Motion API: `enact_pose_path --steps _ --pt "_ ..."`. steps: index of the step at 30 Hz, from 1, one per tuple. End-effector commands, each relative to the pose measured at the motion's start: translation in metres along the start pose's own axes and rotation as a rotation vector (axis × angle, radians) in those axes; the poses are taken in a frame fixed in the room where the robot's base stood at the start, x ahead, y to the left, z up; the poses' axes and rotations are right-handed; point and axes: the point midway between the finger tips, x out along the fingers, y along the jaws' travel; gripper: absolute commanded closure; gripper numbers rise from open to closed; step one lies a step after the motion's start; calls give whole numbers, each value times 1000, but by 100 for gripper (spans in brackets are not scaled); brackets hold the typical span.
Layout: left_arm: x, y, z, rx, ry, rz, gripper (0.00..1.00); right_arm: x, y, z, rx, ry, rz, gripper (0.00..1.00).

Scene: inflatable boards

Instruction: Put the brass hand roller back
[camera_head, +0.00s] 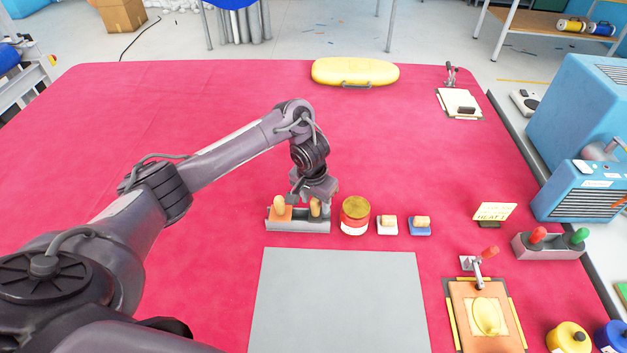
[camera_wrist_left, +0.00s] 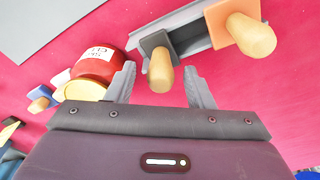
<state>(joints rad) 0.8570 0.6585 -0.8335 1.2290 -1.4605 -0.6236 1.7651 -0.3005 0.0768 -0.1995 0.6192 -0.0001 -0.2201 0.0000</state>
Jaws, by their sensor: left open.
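A grey rack (camera_head: 297,226) stands on the red mat behind the grey sheet; its wall also shows in the wrist view (camera_wrist_left: 192,38). It holds two wooden-handled tools. The left one has an orange block (camera_head: 280,213) under its handle. The right one, with a dark grey head (camera_wrist_left: 154,42) and wooden handle (camera_wrist_left: 160,74), sits at the rack's right end. I see no brass on it, so I cannot tell whether it is the hand roller. My left gripper (camera_head: 316,203) is open and points down over the rack, the dark tool's handle between its fingers, not gripped. My right gripper is out of view.
A red can with a yellow lid (camera_head: 355,216) stands close to the rack's right. Beyond it are a white block (camera_head: 387,226) and a blue block (camera_head: 420,226) with wooden pieces. The grey sheet (camera_head: 337,300) is bare. The mat's left and middle are clear.

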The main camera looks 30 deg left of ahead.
Motion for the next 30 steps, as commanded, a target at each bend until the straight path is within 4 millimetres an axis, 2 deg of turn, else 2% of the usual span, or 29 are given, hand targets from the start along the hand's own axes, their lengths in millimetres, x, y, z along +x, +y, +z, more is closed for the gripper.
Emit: enact_pose_path --steps 1,3,9,12,18,30 --pt "-22 -2 -3 0 4 -3 52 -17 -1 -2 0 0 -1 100" --pt "-40 -2 -3 1 5 -5 52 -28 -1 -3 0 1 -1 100" --pt "-79 -2 -2 1 5 -4 52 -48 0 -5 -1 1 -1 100" --pt "-92 -1 -2 0 3 -2 52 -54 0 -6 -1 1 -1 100" --pt "-103 -1 0 -1 1 0 52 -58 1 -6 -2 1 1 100" --pt "-103 0 0 -1 0 0 52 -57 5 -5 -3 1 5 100"
